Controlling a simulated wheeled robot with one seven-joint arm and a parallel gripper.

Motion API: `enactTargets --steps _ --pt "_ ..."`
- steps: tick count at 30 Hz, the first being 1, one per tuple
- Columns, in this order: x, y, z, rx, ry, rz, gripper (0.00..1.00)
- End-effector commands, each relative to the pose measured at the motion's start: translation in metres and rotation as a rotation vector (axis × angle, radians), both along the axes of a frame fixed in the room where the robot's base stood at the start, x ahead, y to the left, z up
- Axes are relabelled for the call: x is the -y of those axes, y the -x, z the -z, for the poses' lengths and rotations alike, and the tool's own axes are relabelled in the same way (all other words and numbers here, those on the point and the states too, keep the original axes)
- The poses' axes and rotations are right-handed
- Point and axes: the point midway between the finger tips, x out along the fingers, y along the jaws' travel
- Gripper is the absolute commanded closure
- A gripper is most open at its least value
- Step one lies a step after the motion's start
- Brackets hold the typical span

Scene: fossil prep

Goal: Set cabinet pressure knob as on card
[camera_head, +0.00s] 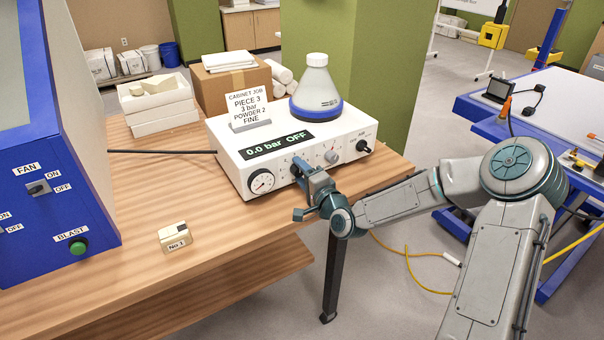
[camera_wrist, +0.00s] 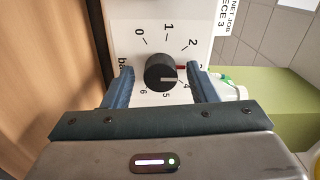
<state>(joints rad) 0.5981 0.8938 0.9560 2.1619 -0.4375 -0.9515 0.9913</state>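The white cabinet (camera_head: 228,150) shows "0.0 bar OFF" on its display (camera_head: 278,144). The card (camera_head: 246,106) on top reads piece 3, 3 bar, powder 2, fine. In the wrist view the black pressure knob (camera_wrist: 160,73) sits on a dial with "bar", 0, 1, 2, 4, 5 and 6 visible; the 3 is hidden by a finger. My gripper (camera_wrist: 160,80) is open, with fingers either side of the knob and visible gaps. My gripper (camera_head: 303,188) hides this knob in the head view.
A round gauge (camera_head: 261,181) is left of my gripper. A conical bottle (camera_head: 316,86) stands on top. A block marked No 1 (camera_head: 175,238) lies on the wooden bench (camera_head: 225,225).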

Motion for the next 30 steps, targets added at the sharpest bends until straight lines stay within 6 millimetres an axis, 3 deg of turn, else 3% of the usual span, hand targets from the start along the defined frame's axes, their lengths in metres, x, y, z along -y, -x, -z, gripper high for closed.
enactTargets --steps 10,21,30 --pt "0.009 0.013 0.001 0.0 0.001 -0.002 0.47" --pt "0.052 0.075 0.001 -0.001 0.002 0.002 0.47" --pt "0.074 0.108 0.0 0.0 0.0 0.002 0.47"
